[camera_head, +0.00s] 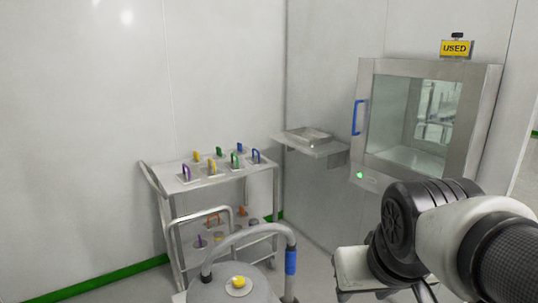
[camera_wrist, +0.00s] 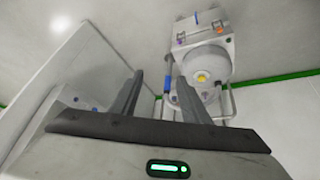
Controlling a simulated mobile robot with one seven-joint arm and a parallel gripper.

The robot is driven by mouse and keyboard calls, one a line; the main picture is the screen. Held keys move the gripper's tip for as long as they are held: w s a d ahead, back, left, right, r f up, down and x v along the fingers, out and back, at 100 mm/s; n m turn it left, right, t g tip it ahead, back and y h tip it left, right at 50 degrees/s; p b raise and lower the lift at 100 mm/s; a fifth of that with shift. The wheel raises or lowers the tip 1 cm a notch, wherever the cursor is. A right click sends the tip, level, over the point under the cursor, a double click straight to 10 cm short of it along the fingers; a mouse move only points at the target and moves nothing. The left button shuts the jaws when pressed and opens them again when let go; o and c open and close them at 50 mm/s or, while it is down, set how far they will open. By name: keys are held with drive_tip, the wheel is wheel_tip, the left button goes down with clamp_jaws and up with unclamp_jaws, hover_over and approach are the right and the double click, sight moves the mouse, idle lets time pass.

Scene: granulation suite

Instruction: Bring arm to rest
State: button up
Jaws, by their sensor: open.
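My arm (camera_head: 480,235) reaches in from the right side of the head view, bent, with its dark joint in front of the lower wall. In the wrist view the two dark fingers of my gripper (camera_wrist: 160,90) stand apart with nothing between them. The gripper touches nothing that I can see. In the head view the fingers are not clearly visible.
A steel cart (camera_head: 205,178) with several coloured-handled pieces stands at the wall. A domed vessel (camera_head: 215,290) with a yellow knob and tubular handle stands in front. A pass-through hatch (camera_head: 368,110) with a USED sign and a wall shelf (camera_head: 322,150) are right of the cart.

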drive_tip(key=s+a, duration=0.1)
drive_tip(key=s, duration=0.3)
wheel_tip(320, 180, up, 18)
drive_tip(key=p, duration=1.7)
drive_tip(key=shift+a+r+y+p, duration=0.15)
drive_tip(key=shift+y+p, duration=0.15)
drive_tip(key=shift+p, duration=0.05)
drive_tip(key=shift+w, duration=0.1)
